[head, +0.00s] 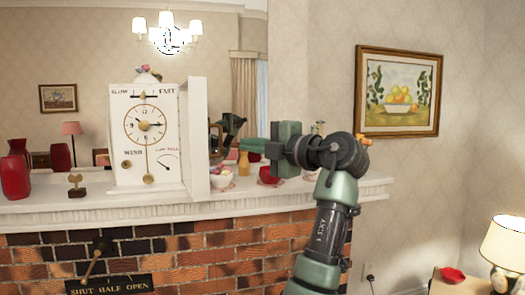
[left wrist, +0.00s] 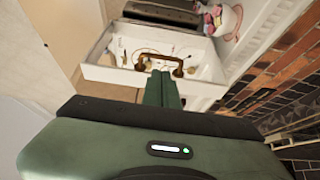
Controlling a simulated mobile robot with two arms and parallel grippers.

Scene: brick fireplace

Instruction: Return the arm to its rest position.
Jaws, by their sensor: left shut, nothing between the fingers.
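My left gripper (head: 255,145) reaches in from the right over the mantel, its narrow green fingers pointing left. The fingers are together and empty. In the left wrist view the shut fingers (left wrist: 161,90) end close to a brown handle (left wrist: 160,62) on a white panel (left wrist: 105,73); I cannot tell whether they touch it. The white clock (head: 122,170) stands on the mantel with its door panel (head: 195,130) swung outward. The handle (head: 215,140) shows beside the panel, left of my fingertips. My right gripper is in neither view.
The white mantel shelf (head: 80,210) runs above the brick fireplace (head: 220,270). A red vase (head: 15,177), a small brown key-like piece (head: 76,185), a white bowl (head: 221,181) and a red cup (head: 268,175) stand on it. A lamp (head: 505,245) is at lower right.

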